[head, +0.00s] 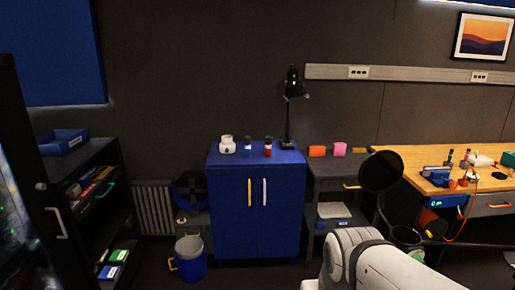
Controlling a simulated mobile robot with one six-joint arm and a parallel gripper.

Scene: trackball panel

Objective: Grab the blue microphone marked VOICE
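A small dark, upright object with a blue band (248,147) stands on top of the blue cabinet (228,205). It may be the blue microphone; any marking on it is too small to read. A similar object with a red band (268,147) stands just to its right, apart from it. Part of my white arm shows at the bottom right of the head view, well in front of the cabinet and to its right. I cannot make out my gripper's fingers.
A white jar (227,145) and a black lamp (290,105) share the cabinet top. A blue bucket (190,266) stands on the floor at the cabinet's left. A cluttered wooden desk (410,161) is at right, a dark shelf (88,213) at left.

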